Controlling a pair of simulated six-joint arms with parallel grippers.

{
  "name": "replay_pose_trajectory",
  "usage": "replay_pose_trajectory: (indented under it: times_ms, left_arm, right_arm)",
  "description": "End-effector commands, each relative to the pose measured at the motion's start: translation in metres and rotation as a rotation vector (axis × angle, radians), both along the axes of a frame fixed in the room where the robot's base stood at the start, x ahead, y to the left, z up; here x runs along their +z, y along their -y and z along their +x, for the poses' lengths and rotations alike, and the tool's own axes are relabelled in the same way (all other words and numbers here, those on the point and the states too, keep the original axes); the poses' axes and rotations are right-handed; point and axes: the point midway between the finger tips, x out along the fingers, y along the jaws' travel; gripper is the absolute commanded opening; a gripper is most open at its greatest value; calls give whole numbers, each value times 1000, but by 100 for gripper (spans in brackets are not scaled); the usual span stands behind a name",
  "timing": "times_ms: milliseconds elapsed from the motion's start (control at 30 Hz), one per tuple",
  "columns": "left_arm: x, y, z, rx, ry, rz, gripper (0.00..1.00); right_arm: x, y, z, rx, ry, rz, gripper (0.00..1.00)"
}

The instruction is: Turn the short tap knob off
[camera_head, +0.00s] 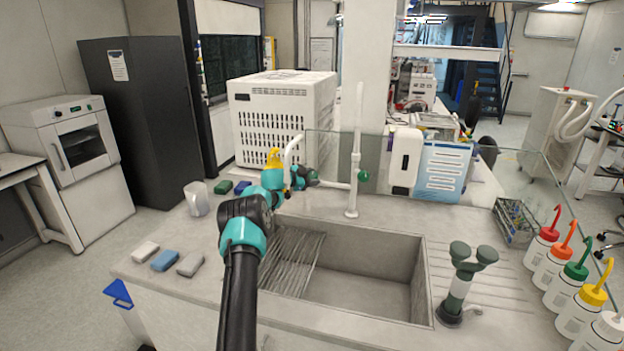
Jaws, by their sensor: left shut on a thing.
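A white tap (355,150) stands upright behind the sink (385,236), with a tall column and a short branch reaching left. A round green knob (364,176) sits on the column's right side. My left gripper (303,178) is at the left end of the short branch, left of the column. It is shut on the short tap knob (313,178), of which only a small green part shows; the fingers and wrist hide the rest. A white curved spout (292,150) rises beside my gripper. My right gripper is not in view.
Sponges (163,260) lie at the counter's front left. A white jug (196,198) stands behind them. A green eyewash fitting (459,275) and several capped bottles (566,285) stand on the right. A glass screen (330,150) is behind the tap.

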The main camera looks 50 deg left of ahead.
Motion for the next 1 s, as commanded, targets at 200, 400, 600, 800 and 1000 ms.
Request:
replay_pose_trajectory:
  times_ms: [200, 400, 600, 800, 1000]
  left_arm:
    - [0, 0, 0, 0, 1, 0, 51]
    - [0, 0, 0, 0, 1, 0, 57]
    - [1, -1, -3, 1, 0, -1, 57]
    - [5, -4, -19, 1, 1, 0, 57]
    - [12, -11, -52, 2, 0, -1, 57]
  right_arm:
    - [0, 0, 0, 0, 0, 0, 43]
    - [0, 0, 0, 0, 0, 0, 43]
    - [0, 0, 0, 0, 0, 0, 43]
    - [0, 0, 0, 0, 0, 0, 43]
    - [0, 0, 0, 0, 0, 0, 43]
